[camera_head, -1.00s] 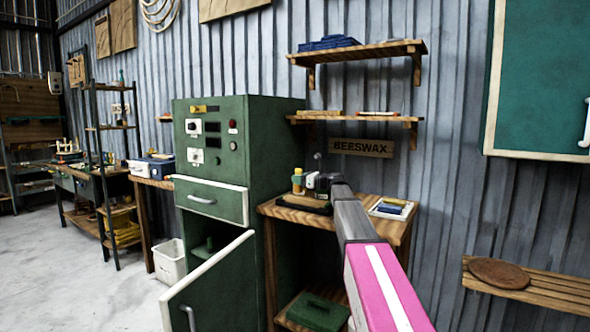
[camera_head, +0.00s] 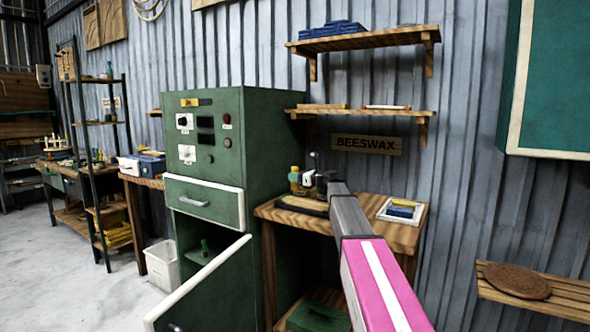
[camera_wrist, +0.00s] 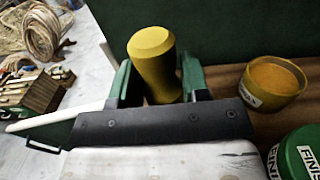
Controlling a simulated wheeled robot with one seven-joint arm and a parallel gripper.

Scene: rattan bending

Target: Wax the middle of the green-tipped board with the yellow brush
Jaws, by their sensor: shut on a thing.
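In the wrist view my gripper (camera_wrist: 158,82) is shut on a yellow cylinder, which looks like the handle of the yellow brush (camera_wrist: 152,55). The green fingers stand on either side of it, and its lower part is hidden behind the dark palm. In the head view my grey and pink arm reaches over the wooden workbench (camera_head: 405,235) below the BEESWAX sign, and it hides most of the gripper. I cannot make out the green-tipped board in either view. A dark flat piece (camera_head: 306,206) lies at the bench's left side, and I cannot tell what it is.
A yellow tub (camera_wrist: 272,82) with orange contents and a green FINISH tin (camera_wrist: 298,155) stand right of my gripper. A white tray (camera_head: 402,211) lies on the bench's right. The green cabinet (camera_head: 262,125) stands left of the bench, its lower door (camera_head: 210,290) open.

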